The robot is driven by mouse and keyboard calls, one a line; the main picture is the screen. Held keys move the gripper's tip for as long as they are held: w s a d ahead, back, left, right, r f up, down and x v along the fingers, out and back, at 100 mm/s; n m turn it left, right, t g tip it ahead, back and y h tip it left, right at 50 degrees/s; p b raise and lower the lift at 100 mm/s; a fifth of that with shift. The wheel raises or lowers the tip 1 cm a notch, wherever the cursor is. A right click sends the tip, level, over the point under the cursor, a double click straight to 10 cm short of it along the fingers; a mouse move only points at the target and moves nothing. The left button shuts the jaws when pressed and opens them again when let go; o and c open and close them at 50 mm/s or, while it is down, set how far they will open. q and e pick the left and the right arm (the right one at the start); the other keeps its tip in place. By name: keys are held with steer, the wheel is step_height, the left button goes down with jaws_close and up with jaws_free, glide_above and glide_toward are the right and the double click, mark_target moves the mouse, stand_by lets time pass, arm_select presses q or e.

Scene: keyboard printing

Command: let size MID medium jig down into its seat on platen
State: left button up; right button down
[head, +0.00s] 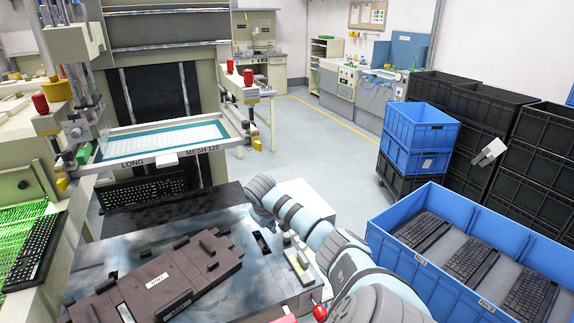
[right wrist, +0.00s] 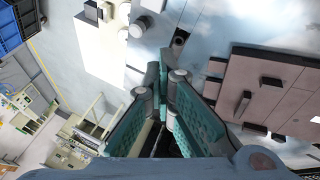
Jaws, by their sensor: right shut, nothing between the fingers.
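The medium jig (head: 180,277), a dark brown plate with raised blocks and a white MID label, lies at an angle over the platen (head: 95,258) in the head view. I cannot tell whether it is fully down in its seat. It also shows at the right of the right wrist view (right wrist: 268,92). My right gripper (right wrist: 166,82), with teal fingers, is shut and empty, beside the jig's edge and apart from it in the picture. In the head view my right arm reaches over the platen's right side, and its fingers are not clear. My left gripper is not in view.
A screen frame (head: 165,155) marked LONG MESH 120 stands behind the platen. A dark keyboard (head: 142,190) lies below it, another (head: 35,250) at the left. A blue crate (head: 400,262) with keyboards stands at the right. A red knob (head: 320,312) is at the platen's front.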

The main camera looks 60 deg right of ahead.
steer(key=s+d+r+m+g, duration=0.1)
steer(key=s+m+g, duration=0.1)
steer(key=s, duration=0.5)
steer(key=shift+s+d+r+m, duration=0.2)
steer(key=shift+r+m, duration=0.1)
steer(key=shift+m, duration=0.6)
stand_by(0.6)
stand_by(0.4)
steer(key=s+a+r+m+g, duration=0.1)
steer(key=s+m+g, duration=0.1)
steer(key=s+m, duration=0.2)
steer(key=shift+s+a+r+g+y, duration=0.2)
steer(key=shift+s+g+y, duration=0.15)
steer(key=shift+s, duration=1.55)
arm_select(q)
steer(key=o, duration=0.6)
